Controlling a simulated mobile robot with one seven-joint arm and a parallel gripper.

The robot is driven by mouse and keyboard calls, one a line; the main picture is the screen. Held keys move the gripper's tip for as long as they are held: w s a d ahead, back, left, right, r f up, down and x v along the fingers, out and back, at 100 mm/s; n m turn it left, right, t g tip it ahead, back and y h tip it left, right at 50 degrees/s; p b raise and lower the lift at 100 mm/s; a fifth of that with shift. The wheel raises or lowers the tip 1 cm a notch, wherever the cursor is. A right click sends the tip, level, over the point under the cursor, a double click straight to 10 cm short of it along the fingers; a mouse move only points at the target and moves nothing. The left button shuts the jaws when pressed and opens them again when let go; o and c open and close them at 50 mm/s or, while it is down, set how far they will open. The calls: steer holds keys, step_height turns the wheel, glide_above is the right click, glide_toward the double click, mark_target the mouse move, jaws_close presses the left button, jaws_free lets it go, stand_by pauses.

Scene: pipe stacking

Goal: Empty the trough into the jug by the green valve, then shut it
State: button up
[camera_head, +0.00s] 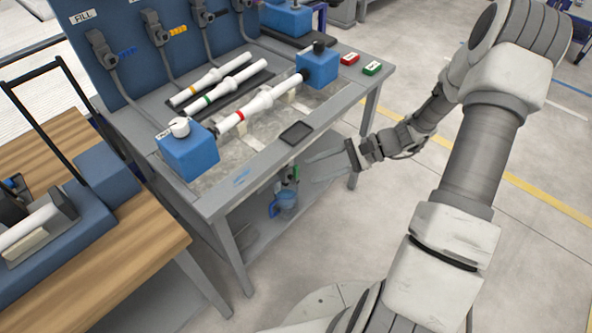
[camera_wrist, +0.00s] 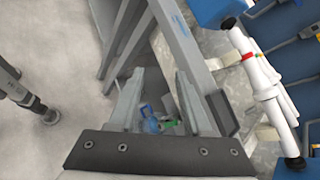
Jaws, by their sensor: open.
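The grey trough (camera_head: 222,165) is the shallow bench top under the pipes; its surface looks mottled, and I cannot tell how much liquid it holds. The blue translucent jug (camera_head: 285,204) stands low beneath the bench, and the green valve (camera_head: 296,172) sits just above it. In the wrist view, the jug (camera_wrist: 149,118) and the green valve (camera_wrist: 168,124) show between my fingers, farther away. The valve's handle position is too small to tell. My gripper (camera_head: 312,169) is open and empty beside the bench's front edge, pointing toward the valve. The fingers appear apart from it.
A white pipe with a red band (camera_head: 258,104) spans two blue blocks over the trough. A bench leg (camera_head: 235,258) stands left of the jug. A wooden-topped bench (camera_head: 120,215) is at left. Red (camera_head: 350,58) and green (camera_head: 371,68) buttons sit at the bench's right end.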

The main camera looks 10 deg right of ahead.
steer(key=w+d+f+m+t+y+b, duration=0.1)
steer(key=d+f+m+t, duration=0.15)
steer(key=f, duration=0.25)
steer(key=w+d+f+m+t+y+b, duration=0.1)
steer(key=f+m+t, duration=0.2)
steer(key=f+m, duration=0.15)
steer(key=m+t+h+b, duration=0.1)
steer(key=m+t+h, duration=0.2)
steer(key=m+t, duration=0.45)
glide_toward(297, 172)
steer(key=shift+m+g, duration=0.25)
steer(key=shift+g, duration=0.15)
steer(key=b+x, duration=0.1)
steer(key=x, duration=0.4)
steer(key=b+x, duration=0.1)
steer(key=x, duration=0.4)
steer(key=shift+w+r, duration=0.25)
steer(key=shift+w, duration=0.15)
jaws_close()
